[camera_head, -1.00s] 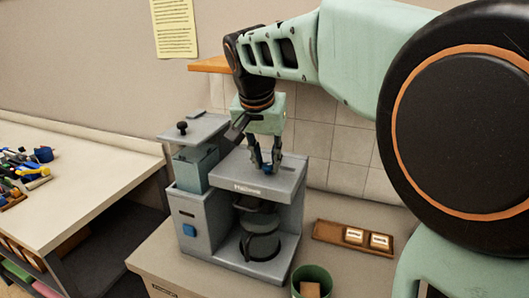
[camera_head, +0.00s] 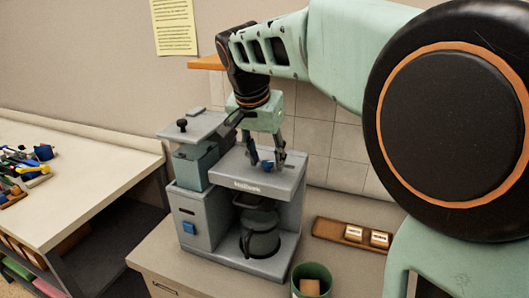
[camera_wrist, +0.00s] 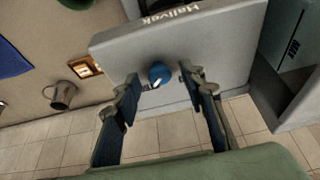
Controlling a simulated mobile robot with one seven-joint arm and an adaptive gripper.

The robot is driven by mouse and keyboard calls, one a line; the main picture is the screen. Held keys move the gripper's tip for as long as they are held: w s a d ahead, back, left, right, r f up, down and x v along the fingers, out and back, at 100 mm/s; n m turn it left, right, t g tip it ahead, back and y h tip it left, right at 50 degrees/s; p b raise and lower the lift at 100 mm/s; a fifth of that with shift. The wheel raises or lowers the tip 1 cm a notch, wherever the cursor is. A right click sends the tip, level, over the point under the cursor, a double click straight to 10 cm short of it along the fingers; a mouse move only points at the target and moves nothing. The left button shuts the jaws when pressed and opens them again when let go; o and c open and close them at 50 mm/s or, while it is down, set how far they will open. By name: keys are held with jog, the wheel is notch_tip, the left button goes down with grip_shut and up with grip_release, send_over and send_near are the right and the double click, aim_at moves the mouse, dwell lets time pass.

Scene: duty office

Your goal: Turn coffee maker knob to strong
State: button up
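The grey coffee maker (camera_head: 205,215) stands on a counter, with a dark carafe (camera_head: 262,232) in its bay. A small blue knob (camera_head: 267,166) sits on its flat top; the wrist view shows this knob (camera_wrist: 160,72) with a pale mark on its edge. My gripper (camera_head: 267,158) points down over the top. Its fingers are spread, one on each side of the knob. In the wrist view, my gripper (camera_wrist: 158,82) shows gaps between both fingertips and the knob. I cannot read any strength label around the knob.
A green cup (camera_head: 312,280) holding a brown block stands at the counter's front. A wooden tray (camera_head: 325,229) with two pale, labelled blocks lies right of the coffee maker. A tank (camera_head: 195,160) with a black-knobbed lid rises left of the gripper. Another table (camera_head: 90,190) is at the left.

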jog(key=shift+r, duration=0.1)
jog(key=v, duration=1.1)
jog(key=shift+s+r, duration=0.25)
jog(key=shift+r, duration=0.1)
